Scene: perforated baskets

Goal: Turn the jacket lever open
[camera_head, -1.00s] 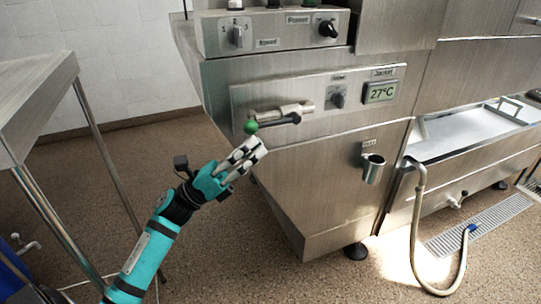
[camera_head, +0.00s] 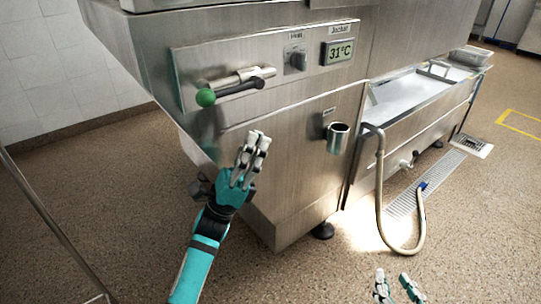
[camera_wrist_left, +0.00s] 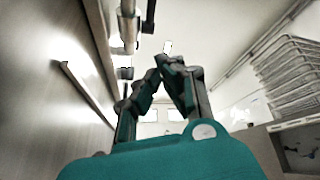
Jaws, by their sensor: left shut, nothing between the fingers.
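The jacket lever (camera_head: 235,88) is a dark handle with a green ball (camera_head: 206,97) at its left end. It lies roughly level across the steel front panel, just below a metal pipe. The display (camera_head: 340,51) under the Jacket label reads 31°C. My left gripper (camera_head: 258,136) is shut and empty, below and right of the green ball, apart from the lever. Its fingertips (camera_wrist_left: 170,62) come together in the left wrist view. My right gripper (camera_head: 396,280) shows at the bottom edge, its fingers spread apart with nothing visible between them.
A dark knob (camera_head: 295,58) sits left of the display. A metal cup holder (camera_head: 338,137) sticks out from the panel on the right. A hose (camera_head: 380,190) hangs beside the steel basin. A table leg (camera_head: 50,222) stands at the left. Open floor lies between.

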